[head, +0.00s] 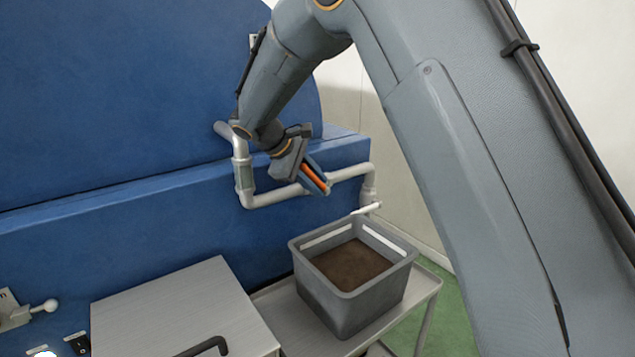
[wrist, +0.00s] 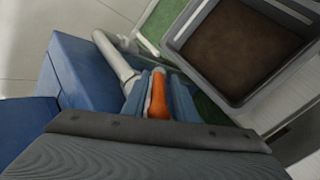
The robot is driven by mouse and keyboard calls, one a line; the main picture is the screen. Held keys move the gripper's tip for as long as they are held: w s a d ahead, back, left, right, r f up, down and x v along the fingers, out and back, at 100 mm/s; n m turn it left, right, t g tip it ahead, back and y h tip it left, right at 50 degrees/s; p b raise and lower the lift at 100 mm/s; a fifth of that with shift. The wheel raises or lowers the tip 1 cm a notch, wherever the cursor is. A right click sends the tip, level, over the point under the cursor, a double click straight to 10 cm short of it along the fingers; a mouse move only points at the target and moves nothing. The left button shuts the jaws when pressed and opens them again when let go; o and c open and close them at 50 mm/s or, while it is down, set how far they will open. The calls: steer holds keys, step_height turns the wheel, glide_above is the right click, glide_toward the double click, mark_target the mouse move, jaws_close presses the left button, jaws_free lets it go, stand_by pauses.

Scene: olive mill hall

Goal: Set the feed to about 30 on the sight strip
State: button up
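An orange valve handle (head: 314,178) sits on the pale pipe (head: 285,196) along the front of the blue machine. My gripper (head: 313,176) is at this handle, with a finger on each side of it. In the wrist view the orange handle (wrist: 158,95) lies between the two blue-grey fingers (wrist: 158,100), which appear closed on it. The strip cannot be made out in the wrist view.
A grey crate (head: 345,312) of brown material stands on a metal stand (head: 424,290) below the pipe's outlet (head: 368,209). A steel box (head: 180,308) with a black handle is at the front. A white-knobbed lever (head: 45,306) and black switch (head: 78,343) are at the lower left.

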steer(key=shift+o, duration=0.4)
steer(key=shift+r, duration=0.1)
steer(key=b+v, duration=0.2)
steer(key=v, duration=0.5)
steer(key=shift+s+a+r, duration=0.15)
steer(key=shift+a+r, duration=0.1)
steer(key=s+d+f+m+y+p, duration=0.2)
steer(key=s+d+f+m, duration=0.1)
steer(key=s+d, duration=0.4)
steer(key=s+d+f+m+g+y+p, duration=0.1)
steer(key=s+d+m, duration=0.4)
steer(key=s, duration=0.8)
steer(key=s+d+f+m+g+y+p, duration=0.1)
steer(key=s+d+f+m+y+p, duration=0.2)
steer(key=s+d, duration=0.6)
steer(key=shift+s+d+f+m+y+p, duration=0.15)
steer(key=shift+s+f+m+y+p, duration=0.25)
steer(key=shift+f+m+p, duration=0.65)
steer(key=shift+r+n, duration=0.25)
steer(key=shift+c, duration=0.4)
